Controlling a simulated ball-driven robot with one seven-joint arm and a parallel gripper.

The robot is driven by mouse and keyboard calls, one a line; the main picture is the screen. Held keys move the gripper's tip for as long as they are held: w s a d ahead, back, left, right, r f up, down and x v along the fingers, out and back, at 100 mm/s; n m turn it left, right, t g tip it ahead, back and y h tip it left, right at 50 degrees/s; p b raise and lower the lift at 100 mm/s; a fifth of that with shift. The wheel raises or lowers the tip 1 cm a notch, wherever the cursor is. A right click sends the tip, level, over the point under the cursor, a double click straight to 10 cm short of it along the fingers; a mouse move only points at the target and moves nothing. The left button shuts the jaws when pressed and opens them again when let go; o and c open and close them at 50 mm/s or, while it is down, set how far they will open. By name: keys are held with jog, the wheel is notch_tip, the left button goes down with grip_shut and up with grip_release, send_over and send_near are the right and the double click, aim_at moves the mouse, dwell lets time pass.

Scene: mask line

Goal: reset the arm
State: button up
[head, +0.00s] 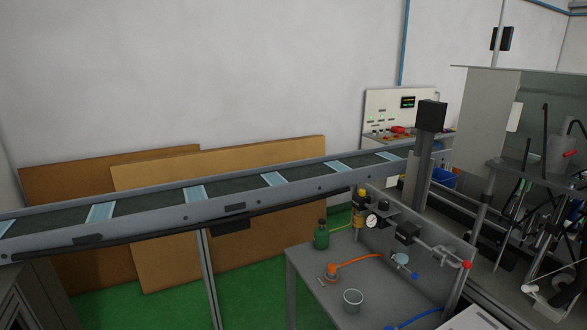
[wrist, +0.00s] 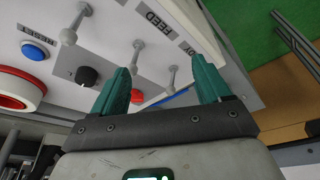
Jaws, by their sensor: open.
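My gripper (wrist: 164,88) shows in the wrist view with its two teal fingers apart and nothing between them. The fingers point up in the picture towards a pale control panel (wrist: 130,35). On the panel are a blue button (wrist: 36,51) by the word RESET, a black knob (wrist: 87,76), a red button (wrist: 136,96) partly behind the left finger, and several metal toggle levers. I cannot tell whether a finger touches the panel. My arm and gripper do not show in the head view.
A conveyor (head: 232,199) carrying several blue masks crosses the head view. Machinery (head: 540,190) fills the right side. Brown boards (head: 225,165) lean on the wall. Green floor (head: 180,307) shows below.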

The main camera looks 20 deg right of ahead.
jog(key=s+a+f+n+g+y+b, duration=0.1)
jog(key=s+a+n, duration=0.3)
jog(key=s+a, duration=1.3)
jog(key=s+g, duration=0.1)
jog(key=s, duration=0.1)
jog(key=shift+s+a+f+n+y, duration=0.25)
jog(key=shift+s+f+n+y, duration=0.05)
jog(key=shift+f+n, duration=0.1)
